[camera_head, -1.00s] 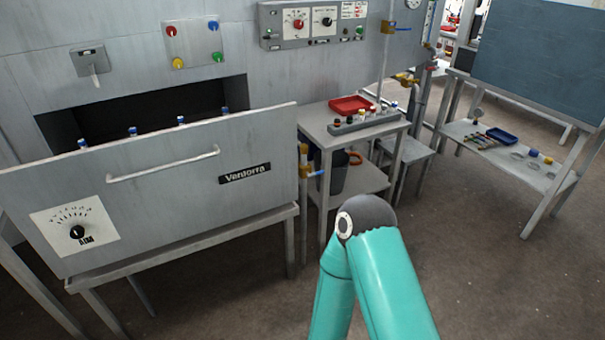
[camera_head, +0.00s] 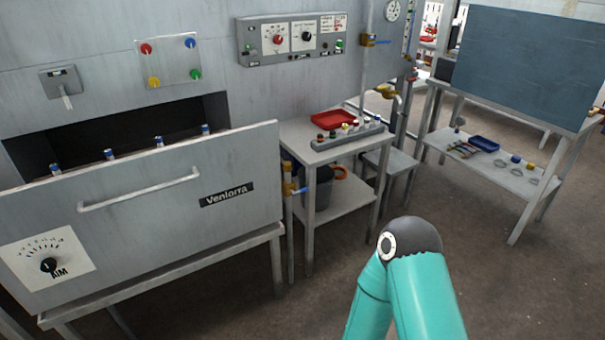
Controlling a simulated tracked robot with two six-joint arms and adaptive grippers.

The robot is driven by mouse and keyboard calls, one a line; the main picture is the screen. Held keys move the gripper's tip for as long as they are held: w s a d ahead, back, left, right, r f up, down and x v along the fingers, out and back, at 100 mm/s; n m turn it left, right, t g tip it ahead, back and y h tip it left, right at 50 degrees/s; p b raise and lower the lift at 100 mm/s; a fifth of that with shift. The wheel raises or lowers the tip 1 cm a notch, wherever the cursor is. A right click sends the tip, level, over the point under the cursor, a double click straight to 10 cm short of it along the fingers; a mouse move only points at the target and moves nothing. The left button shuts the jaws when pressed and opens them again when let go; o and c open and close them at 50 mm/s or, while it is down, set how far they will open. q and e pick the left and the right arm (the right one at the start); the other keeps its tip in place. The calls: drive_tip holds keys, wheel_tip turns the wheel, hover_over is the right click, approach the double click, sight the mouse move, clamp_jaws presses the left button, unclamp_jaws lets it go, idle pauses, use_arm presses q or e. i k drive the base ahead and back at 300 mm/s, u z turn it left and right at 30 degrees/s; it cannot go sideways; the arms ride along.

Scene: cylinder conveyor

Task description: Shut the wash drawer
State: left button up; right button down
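The wash drawer (camera_head: 135,215) stands pulled out from the dark opening in the grey machine wall at the left. Its front panel has a long horizontal handle (camera_head: 140,190), a "Veniorra" label and a white dial plate marked AIM (camera_head: 48,265). Several blue-capped tubes (camera_head: 158,142) show behind the top edge of the panel, inside the drawer. One of my teal arms, with a dark round joint, rises at the bottom right of the middle, apart from the drawer. Neither gripper shows.
A grey side table (camera_head: 300,150) holds a red tray (camera_head: 334,119) and a rack of small bottles (camera_head: 348,136) right of the drawer. A blue-panelled stand (camera_head: 520,65) is at the right. Open floor lies in front.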

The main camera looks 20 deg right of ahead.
sight(105, 224)
drive_tip(key=z, duration=0.15)
drive_tip(key=i, duration=1.05)
drive_tip(key=u, duration=0.4)
